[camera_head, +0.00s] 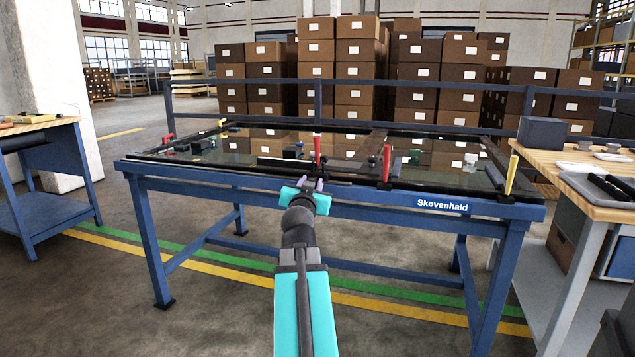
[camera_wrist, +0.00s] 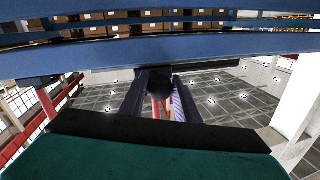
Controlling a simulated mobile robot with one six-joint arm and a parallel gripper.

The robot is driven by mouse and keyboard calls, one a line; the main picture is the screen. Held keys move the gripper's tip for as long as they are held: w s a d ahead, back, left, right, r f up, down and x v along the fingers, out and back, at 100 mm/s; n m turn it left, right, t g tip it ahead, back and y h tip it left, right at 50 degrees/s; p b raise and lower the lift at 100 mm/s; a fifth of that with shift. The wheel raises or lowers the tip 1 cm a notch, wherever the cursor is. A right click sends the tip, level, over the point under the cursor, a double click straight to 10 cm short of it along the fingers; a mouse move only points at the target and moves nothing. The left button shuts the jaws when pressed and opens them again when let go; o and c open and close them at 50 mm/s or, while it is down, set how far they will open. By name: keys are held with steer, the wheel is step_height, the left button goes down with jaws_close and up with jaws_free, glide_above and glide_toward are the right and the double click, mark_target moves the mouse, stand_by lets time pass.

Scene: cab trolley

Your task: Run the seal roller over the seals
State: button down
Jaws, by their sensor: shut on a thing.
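A large dark glass panel (camera_head: 225,153) with black seal edges lies flat on a blue frame table (camera_head: 260,187). My gripper (camera_head: 313,184) is at the front edge of this table, near its middle. In the wrist view its two fingers (camera_wrist: 159,100) are shut on a dark piece (camera_wrist: 160,83), with red parts showing below it. I cannot tell for sure whether this is the seal roller, as most of it is hidden. A red-handled clamp (camera_head: 317,148) stands just behind my gripper in the head view.
Another red clamp (camera_head: 386,163) and a yellow clamp (camera_head: 511,175) stand along the front edge to the right. Small green and dark items lie on the glass. A wooden bench (camera_head: 560,170) with a dark box (camera_head: 541,133) and a grey tray (camera_head: 585,187) stands right. Cartons are stacked behind.

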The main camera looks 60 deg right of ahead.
steer(key=shift+s+a+f, duration=0.1)
steer(key=shift+s, duration=0.05)
steer(key=c, duration=1.4)
jaws_free()
steer(key=shift+o, duration=0.2)
steer(key=shift+s, duration=0.1)
steer(key=shift+s, duration=0.1)
